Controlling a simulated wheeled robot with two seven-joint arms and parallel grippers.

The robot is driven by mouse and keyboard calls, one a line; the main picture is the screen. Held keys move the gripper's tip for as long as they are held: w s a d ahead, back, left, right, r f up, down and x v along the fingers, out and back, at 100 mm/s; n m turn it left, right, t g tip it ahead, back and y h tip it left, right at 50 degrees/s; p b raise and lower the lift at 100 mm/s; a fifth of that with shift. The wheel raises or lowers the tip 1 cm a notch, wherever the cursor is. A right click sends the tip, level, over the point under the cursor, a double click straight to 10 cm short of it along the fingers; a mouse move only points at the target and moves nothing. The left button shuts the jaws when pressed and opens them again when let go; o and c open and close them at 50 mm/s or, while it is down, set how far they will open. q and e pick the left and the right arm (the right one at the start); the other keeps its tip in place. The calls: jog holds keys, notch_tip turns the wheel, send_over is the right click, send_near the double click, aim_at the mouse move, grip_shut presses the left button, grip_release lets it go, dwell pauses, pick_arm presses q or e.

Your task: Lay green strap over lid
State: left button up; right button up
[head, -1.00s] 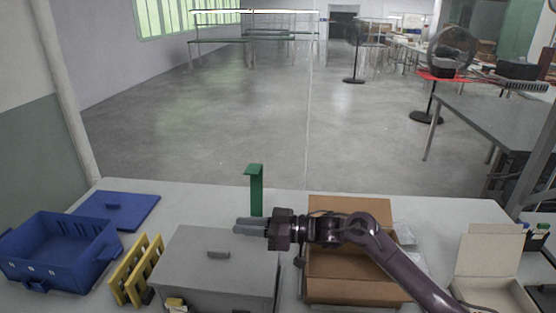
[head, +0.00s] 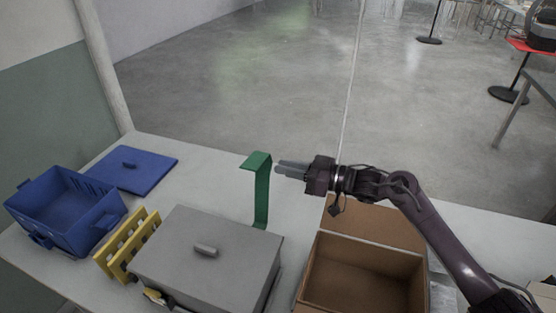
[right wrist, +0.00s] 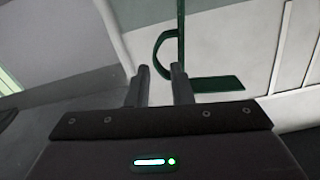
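The green strap (head: 262,197) stands upright behind the right rear corner of the grey box, its top bent over to the left. It also shows in the right wrist view (right wrist: 215,84), just beyond the fingertips. The grey box has a flat grey lid (head: 180,242) with a small handle (head: 206,250); the strap is not on it. My right gripper (head: 278,168) is beside the upper strap, to its right, with fingers pointing left. In the right wrist view its fingers (right wrist: 160,68) are apart with nothing clearly between them. My left gripper is not in view.
An open cardboard box (head: 315,285) stands right of the grey box. Yellow slotted pieces (head: 128,243) stand at its left. A blue crate (head: 62,222) and a flat blue lid (head: 132,172) lie farther left.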

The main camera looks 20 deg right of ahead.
jog(key=x, duration=0.3)
jog(key=shift+w, duration=0.15)
jog(key=shift+c, duration=0.3)
grip_shut()
